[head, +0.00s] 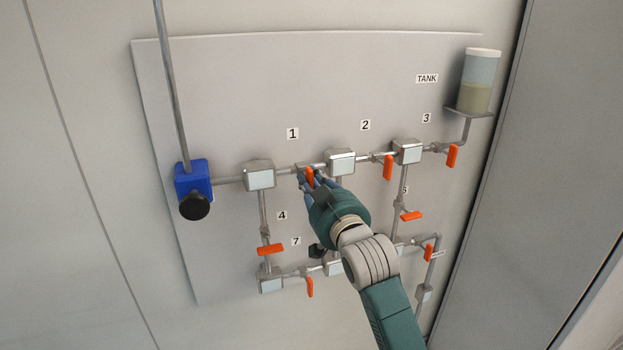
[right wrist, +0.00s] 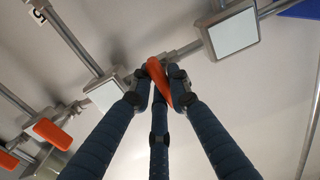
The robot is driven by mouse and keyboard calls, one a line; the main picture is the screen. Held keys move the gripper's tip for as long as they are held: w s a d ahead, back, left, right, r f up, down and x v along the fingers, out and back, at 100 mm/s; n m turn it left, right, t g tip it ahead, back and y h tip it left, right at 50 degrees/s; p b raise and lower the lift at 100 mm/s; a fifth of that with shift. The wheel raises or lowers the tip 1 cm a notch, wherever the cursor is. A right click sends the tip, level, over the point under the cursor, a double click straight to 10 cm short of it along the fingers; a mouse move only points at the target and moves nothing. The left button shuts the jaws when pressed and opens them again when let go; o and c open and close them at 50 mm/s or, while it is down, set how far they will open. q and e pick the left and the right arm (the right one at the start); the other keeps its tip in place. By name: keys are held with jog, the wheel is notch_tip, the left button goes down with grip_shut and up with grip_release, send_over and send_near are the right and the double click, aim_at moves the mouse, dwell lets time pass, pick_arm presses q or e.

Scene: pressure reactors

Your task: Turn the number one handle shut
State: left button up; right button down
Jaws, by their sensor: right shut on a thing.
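The number one handle (head: 310,176) is an orange lever on the upper pipe, right of and below the label "1" (head: 292,133). My right gripper (head: 311,184) is at it and covers part of it in the head view. In the right wrist view the blue fingers of my right gripper (right wrist: 160,85) are closed around the orange handle (right wrist: 158,77), with its tip showing between them. The handle looks roughly downward along the panel in the head view; its exact angle is partly hidden by the fingers. My left gripper is not in view.
Other orange handles, such as those under "2" (head: 387,167) and "3" (head: 452,155), sit along the pipes. A blue block with a black knob (head: 195,205) is at the left. A tank (head: 478,82) stands upper right. My right arm hides part of the lower pipes.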

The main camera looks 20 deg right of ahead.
jog(key=shift+f, duration=0.1)
dwell(0.4)
jog(key=c, duration=1.6)
grip_release()
jog(key=shift+c, duration=0.2)
jog(key=s, duration=1.2)
jog(key=shift+d, duration=0.2)
